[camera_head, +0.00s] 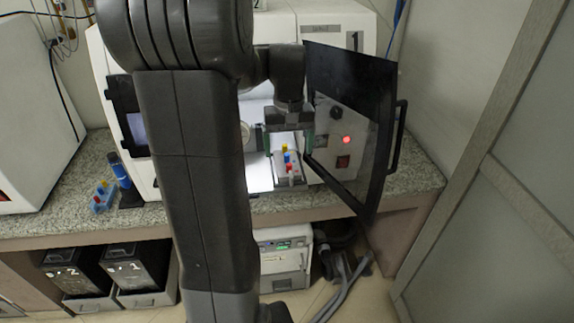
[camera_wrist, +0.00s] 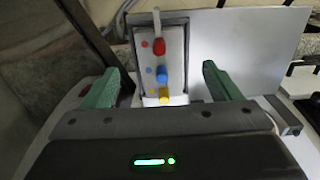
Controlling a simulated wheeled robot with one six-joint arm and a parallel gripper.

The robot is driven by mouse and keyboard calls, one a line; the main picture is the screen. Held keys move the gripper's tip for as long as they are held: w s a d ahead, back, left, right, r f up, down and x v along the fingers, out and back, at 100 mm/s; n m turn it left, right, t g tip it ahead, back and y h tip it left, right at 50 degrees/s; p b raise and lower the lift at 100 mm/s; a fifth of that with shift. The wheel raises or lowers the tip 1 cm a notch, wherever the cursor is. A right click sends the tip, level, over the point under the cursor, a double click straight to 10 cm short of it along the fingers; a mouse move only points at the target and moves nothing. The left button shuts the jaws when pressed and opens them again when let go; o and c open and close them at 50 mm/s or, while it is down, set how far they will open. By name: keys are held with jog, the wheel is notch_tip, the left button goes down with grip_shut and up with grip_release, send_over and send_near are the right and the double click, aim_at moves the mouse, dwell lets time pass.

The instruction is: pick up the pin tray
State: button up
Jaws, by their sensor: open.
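The pin tray (camera_head: 279,158) is a small pale tray with yellow, blue and red pins standing in a row. It sits inside the opening of the white machine. In the wrist view the tray (camera_wrist: 175,45) lies beyond the fingertips, roughly centred between them, with the yellow pin nearest me and the red one farther off. My gripper (camera_head: 286,143) is open, its two green fingers spread apart, above and just behind the tray in the head view. In the wrist view nothing is held between the fingers (camera_wrist: 160,85). My arm hides part of the machine's front.
The dark machine door (camera_head: 350,130) stands open just right of my gripper. A white panel (camera_wrist: 250,45) lies beside the tray. A blue holder with pins (camera_head: 103,197) and a blue bottle (camera_head: 119,172) stand on the granite counter (camera_head: 45,222) at left.

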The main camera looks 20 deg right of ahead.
aim_at(288, 164)
jog(key=shift+w+f+p, duration=0.1)
jog(key=shift+f+p, duration=0.5)
jog(key=shift+f, duration=2.55)
jog(key=shift+c, duration=0.2)
jog(key=c, duration=1.1)
